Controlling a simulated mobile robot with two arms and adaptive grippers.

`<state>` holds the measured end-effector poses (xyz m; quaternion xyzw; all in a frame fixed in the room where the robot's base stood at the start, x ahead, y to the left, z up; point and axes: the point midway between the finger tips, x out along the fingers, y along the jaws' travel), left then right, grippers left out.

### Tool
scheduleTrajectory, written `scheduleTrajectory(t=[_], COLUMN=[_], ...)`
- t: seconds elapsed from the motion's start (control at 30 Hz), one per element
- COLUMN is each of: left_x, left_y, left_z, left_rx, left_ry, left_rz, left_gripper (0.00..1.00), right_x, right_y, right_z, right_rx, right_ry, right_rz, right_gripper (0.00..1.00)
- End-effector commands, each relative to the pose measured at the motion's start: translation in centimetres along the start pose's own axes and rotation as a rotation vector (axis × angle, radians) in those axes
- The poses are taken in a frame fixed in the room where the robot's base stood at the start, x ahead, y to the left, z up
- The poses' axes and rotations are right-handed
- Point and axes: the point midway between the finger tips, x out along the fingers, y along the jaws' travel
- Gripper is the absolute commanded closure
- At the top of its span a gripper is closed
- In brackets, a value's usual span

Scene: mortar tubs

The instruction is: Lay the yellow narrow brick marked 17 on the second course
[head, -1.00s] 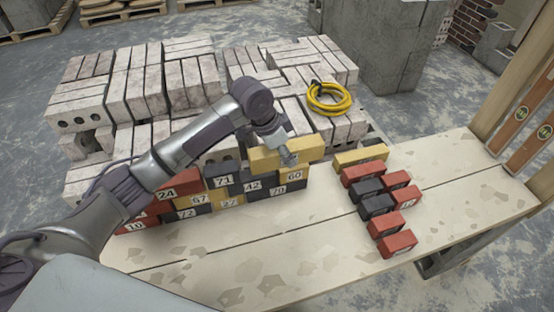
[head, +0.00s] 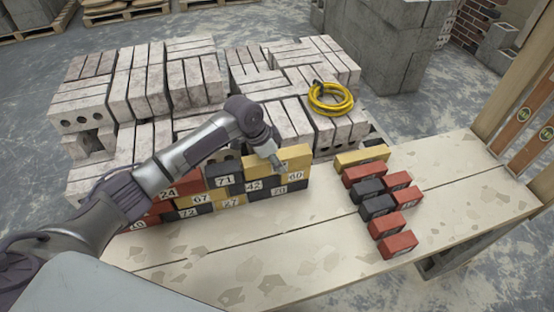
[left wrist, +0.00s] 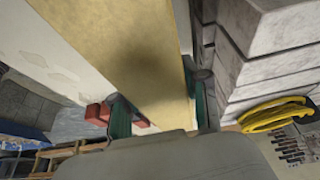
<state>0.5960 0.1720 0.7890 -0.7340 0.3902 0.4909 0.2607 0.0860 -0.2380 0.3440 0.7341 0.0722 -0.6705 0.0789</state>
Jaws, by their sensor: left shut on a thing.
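My left gripper (head: 277,163) is shut on a long yellow brick (head: 297,153) over the right end of the brick wall. In the left wrist view the yellow brick (left wrist: 125,50) fills the space between the two fingers (left wrist: 160,105). Its own number is not readable. It sits just above or on bricks marked 42 (head: 254,187) and 60 (head: 296,176); I cannot tell whether it touches them. Left of it stand a dark brick marked 71 (head: 225,180), a yellow one marked 67 (head: 200,199) and a red one marked 24 (head: 168,191). My right gripper is not in view.
Loose red and dark bricks (head: 377,207) and another yellow brick (head: 361,158) lie on the bench (head: 330,262) at right. Pale block stacks (head: 140,85) stand close behind the wall, with a coiled yellow hose (head: 330,99) on top. The bench front is clear.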

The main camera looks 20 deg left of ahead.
Motion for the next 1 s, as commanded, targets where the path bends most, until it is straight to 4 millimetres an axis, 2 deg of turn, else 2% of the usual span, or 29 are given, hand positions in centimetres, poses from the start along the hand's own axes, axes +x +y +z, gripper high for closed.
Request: scheduleTrajectory(t=[0.1, 0.13, 0.27, 0.67, 0.77, 1.0], left_x=[0.0, 0.3, 0.2, -0.3, -1.6, -6.8], left_y=[-0.1, 0.0, 0.0, -0.1, -0.1, -0.1], left_z=[-0.1, 0.1, 0.1, -0.1, 0.0, 0.0], left_rx=[0.001, 0.000, 0.000, 0.000, -0.001, 0.001], left_ry=[0.005, 0.000, -0.001, 0.001, 0.001, 0.001], left_rz=[-0.002, 0.000, 0.000, -0.001, -0.003, -0.004], left_gripper=[1.00, 0.53, 0.31, 0.30, 0.30, 0.30], right_x=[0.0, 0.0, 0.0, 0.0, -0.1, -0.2], right_y=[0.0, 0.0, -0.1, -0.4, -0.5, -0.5], right_z=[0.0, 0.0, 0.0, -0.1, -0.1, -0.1], right_rx=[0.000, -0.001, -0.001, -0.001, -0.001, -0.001], right_ry=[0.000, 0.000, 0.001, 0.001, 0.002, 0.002], right_rz=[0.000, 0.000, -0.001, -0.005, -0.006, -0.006], right_gripper=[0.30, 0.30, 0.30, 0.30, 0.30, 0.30])
